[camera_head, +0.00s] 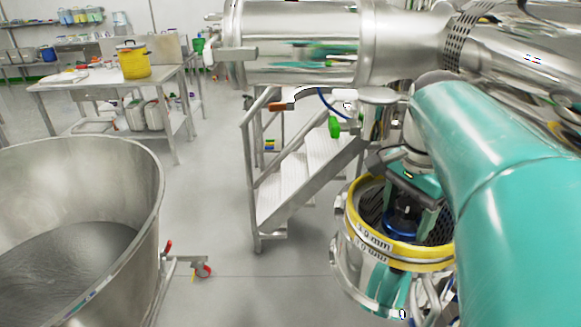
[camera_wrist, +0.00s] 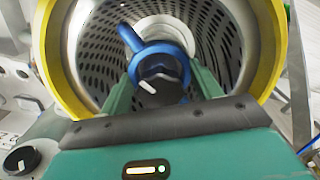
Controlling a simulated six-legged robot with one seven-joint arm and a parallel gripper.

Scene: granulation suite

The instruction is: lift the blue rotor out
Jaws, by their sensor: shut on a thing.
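The blue rotor (camera_wrist: 160,62) is inside a round perforated metal screen (camera_wrist: 100,48) with a yellow rim (camera_wrist: 270,50) in the wrist view. A blue arm of the rotor reaches up and left from its hub. My gripper (camera_wrist: 160,88) reaches into the screen, with its green fingers on either side of the hub, shut on the rotor. In the head view the rotor (camera_head: 401,219) shows as a small blue patch inside the screen, below my gripper (camera_head: 405,205). The yellow rim (camera_head: 385,248) carries a size label in mm. The rotor's lower part is hidden.
A large steel bowl (camera_head: 150,190) stands at the left. Metal steps with a railing (camera_head: 290,185) stand behind the screen. A steel machine body (camera_head: 300,45) hangs above. A table (camera_head: 100,80) holds a yellow pot (camera_head: 133,62). Floor between bowl and steps is clear.

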